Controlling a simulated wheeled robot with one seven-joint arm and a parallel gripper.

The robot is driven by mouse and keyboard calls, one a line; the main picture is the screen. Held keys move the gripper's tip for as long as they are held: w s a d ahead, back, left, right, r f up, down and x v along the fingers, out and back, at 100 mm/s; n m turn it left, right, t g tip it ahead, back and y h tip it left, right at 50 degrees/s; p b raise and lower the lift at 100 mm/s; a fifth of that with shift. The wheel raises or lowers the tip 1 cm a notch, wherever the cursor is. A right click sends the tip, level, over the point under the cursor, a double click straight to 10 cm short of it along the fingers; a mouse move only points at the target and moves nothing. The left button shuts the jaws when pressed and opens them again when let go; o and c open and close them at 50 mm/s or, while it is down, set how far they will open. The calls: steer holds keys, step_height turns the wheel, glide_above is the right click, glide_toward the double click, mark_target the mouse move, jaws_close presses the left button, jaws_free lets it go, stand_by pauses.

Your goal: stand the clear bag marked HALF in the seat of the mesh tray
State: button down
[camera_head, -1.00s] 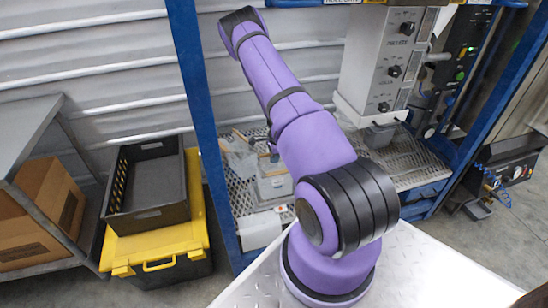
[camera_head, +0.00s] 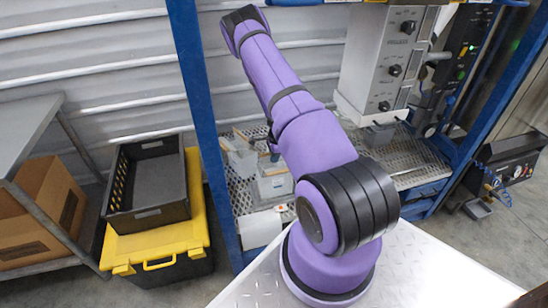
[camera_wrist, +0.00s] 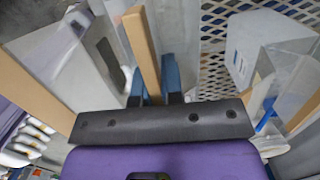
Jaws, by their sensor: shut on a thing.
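In the wrist view my gripper (camera_wrist: 154,78) has its two blue fingers closed on a tan bar (camera_wrist: 140,42). The bar seems to be the top strip of a clear bag (camera_wrist: 107,12), whose outline is hard to separate from the clear sheets around it. No HALF mark can be read. Clear bags (camera_head: 240,157) show left of the arm, over the perforated metal shelf (camera_head: 243,190). I cannot tell the mesh tray's seat apart from this shelf.
Another clear holder with a tan strip (camera_wrist: 30,95) is close on the left of the wrist view; a clear one (camera_wrist: 292,85) stands right. A pale grey box (camera_head: 273,187) sits on the shelf. A blue post (camera_head: 195,90) rises left of my arm.

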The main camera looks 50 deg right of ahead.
steer(key=shift+f, duration=0.5)
steer(key=c, duration=1.2)
jaws_free()
steer(key=shift+o, duration=0.2)
steer(key=shift+r, duration=0.1)
